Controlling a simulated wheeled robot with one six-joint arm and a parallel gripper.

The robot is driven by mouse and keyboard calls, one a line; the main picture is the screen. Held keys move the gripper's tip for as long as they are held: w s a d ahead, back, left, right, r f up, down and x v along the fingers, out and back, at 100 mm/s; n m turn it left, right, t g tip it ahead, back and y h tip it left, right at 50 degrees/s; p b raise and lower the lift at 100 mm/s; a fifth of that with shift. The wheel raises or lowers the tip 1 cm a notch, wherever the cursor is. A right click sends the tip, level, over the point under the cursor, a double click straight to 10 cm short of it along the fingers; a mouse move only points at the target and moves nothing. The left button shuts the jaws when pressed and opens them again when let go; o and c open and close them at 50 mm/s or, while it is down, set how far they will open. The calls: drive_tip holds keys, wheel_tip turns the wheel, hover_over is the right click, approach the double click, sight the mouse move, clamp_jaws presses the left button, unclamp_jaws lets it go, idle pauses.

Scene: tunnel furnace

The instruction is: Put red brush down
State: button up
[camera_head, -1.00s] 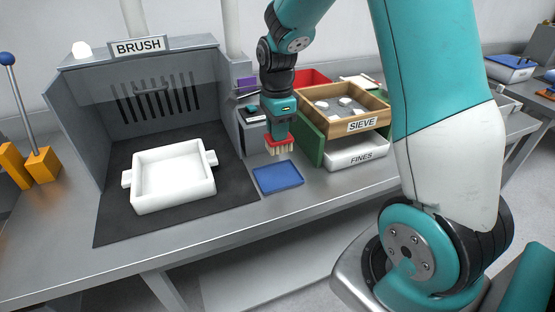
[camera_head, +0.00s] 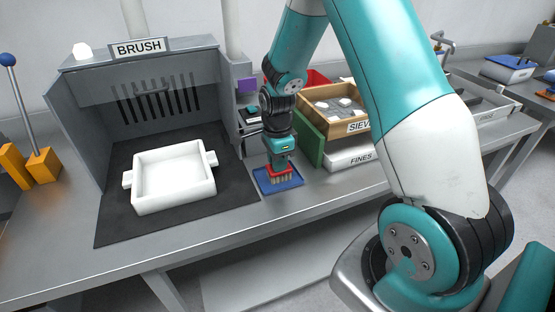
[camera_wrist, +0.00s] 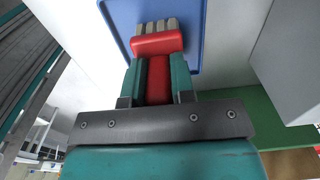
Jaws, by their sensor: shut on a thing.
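The red brush (camera_head: 279,171) with pale bristles is in my gripper (camera_head: 278,165), bristles pointing down. It is over the blue tray (camera_head: 292,184) on the bench, and the bristle tips are at or just above its surface; I cannot tell whether they touch. In the wrist view, my gripper (camera_wrist: 157,80) is shut on the red brush (camera_wrist: 157,45), with its bristles in front of the blue tray (camera_wrist: 195,45). The fingers hide part of the handle.
Left of the tray, a white pan (camera_head: 172,202) sits on a dark mat in the booth labelled BRUSH (camera_head: 139,47). Close on the right stand a green-sided stand (camera_head: 309,142), the wooden SIEVE box (camera_head: 322,124) and the white FINES bin (camera_head: 345,159). The bench front is clear.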

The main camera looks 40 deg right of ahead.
drive_tip(key=o, duration=0.9)
wheel_tip(320, 180, up, 12)
drive_tip(key=shift+a+b, duration=0.1)
drive_tip(key=shift+b, duration=0.3)
drive_tip(key=s+a+r+n+y, duration=0.2)
drive_tip(key=s+a+r+n, duration=0.2)
drive_tip(key=s+a+n, duration=0.7)
drive_tip(key=s+a+r+n+y, duration=0.2)
drive_tip(key=s+a+r+n, duration=0.2)
drive_tip(key=s+a+n, duration=0.7)
drive_tip(key=n, duration=0.6)
drive_tip(key=shift+s+r, duration=0.15)
drive_tip(key=shift+r, duration=0.1)
